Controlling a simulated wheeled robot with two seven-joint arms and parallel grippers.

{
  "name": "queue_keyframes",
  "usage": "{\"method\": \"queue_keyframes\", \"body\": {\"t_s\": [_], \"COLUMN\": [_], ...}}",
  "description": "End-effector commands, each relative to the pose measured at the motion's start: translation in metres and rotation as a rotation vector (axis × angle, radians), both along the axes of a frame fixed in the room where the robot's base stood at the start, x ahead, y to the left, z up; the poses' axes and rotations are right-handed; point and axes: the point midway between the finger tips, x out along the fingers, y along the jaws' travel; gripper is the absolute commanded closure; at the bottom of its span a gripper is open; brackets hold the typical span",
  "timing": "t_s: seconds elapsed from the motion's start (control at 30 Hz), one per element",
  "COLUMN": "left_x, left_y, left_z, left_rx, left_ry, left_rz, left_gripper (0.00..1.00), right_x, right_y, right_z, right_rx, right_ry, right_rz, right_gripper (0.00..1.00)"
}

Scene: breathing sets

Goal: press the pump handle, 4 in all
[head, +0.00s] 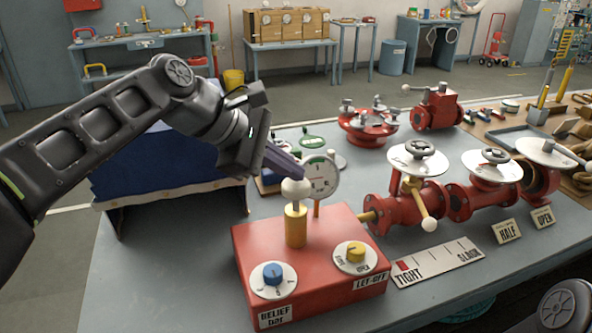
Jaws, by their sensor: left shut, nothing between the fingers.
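The pump is a red box (320,239) with a yellow post (296,228) topped by a white ball handle (295,190). My left gripper (290,172) comes in from the upper left. It is shut and empty, with its fingers just above or behind the white ball; I cannot tell whether they touch it. A round gauge (319,177) stands behind the handle, partly covered by the fingers. On the box top are a blue relief knob (272,273) and a yellow let-off knob (355,252). My right gripper is not in view; only part of my right arm shows at the lower right.
Red valves (398,212) joined in a pipe line stand right of the box. A "TIGHT" to "SLACK" strip (440,262) lies in front, with "HALF" (506,231) and "OPEN" (542,217) plates. A red flanged valve (368,125) stands behind. A blue bellows-like block (165,165) is at left.

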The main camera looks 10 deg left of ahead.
Motion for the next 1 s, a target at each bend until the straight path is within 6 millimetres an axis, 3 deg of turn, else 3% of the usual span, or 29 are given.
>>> {"method": "queue_keyframes", "body": {"t_s": [1.0], "left_x": [0.000], "left_y": [0.000], "left_z": [-0.014], "left_rx": [0.002], "left_ry": [0.005], "left_rz": [-0.001], "left_gripper": [1.00], "right_x": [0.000], "right_y": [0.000], "right_z": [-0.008], "right_rx": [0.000], "right_ry": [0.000], "right_rz": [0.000], "right_gripper": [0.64]}}
